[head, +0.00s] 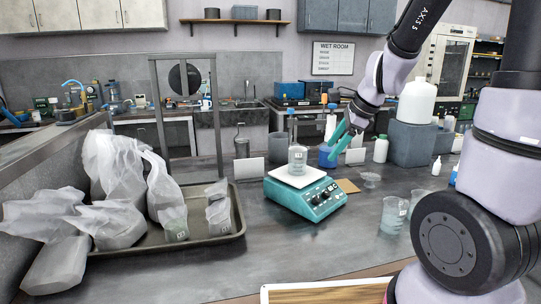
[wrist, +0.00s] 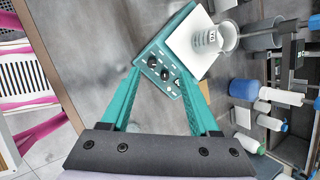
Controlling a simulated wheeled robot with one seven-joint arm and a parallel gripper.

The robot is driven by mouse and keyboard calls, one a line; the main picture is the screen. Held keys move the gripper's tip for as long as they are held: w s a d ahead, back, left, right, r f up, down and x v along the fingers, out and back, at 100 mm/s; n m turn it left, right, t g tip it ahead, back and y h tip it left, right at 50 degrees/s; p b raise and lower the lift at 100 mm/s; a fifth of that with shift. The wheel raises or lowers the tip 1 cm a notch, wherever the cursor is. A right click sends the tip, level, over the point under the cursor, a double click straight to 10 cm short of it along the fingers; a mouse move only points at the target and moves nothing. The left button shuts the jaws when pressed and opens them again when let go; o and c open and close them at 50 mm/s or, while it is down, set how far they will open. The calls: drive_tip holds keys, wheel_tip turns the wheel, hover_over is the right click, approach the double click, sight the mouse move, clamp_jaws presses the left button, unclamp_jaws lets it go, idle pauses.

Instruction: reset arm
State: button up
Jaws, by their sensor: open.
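My gripper (head: 341,142) has teal fingers and hangs in the air above the bench, behind and to the right of the teal hotplate (head: 306,202) in the head view. A labelled glass beaker (head: 298,158) stands upright on the hotplate's white top. In the wrist view the fingers of my gripper (wrist: 162,78) are spread apart with nothing held between them. The hotplate's knobs and panel (wrist: 160,68) show between and beyond the fingers, and the beaker (wrist: 207,38) is at upper right. The fingers look apart from the beaker.
A dark tray (head: 225,240) at left holds wrapped bags (head: 115,170) and small cups (head: 218,212). Glass beakers (head: 393,214) stand right of the hotplate. A blue container (head: 327,157) and a large white bottle (head: 416,103) stand behind. The bench front is clear.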

drive_tip(key=s+d+r+n+t+h, duration=0.2)
drive_tip(key=s+d+r+n, duration=0.2)
drive_tip(key=s+r+n, duration=1)
drive_tip(key=shift+d+r+n, duration=0.15)
drive_tip(key=shift+r+n, duration=0.4)
drive_tip(key=shift+n, duration=0.15)
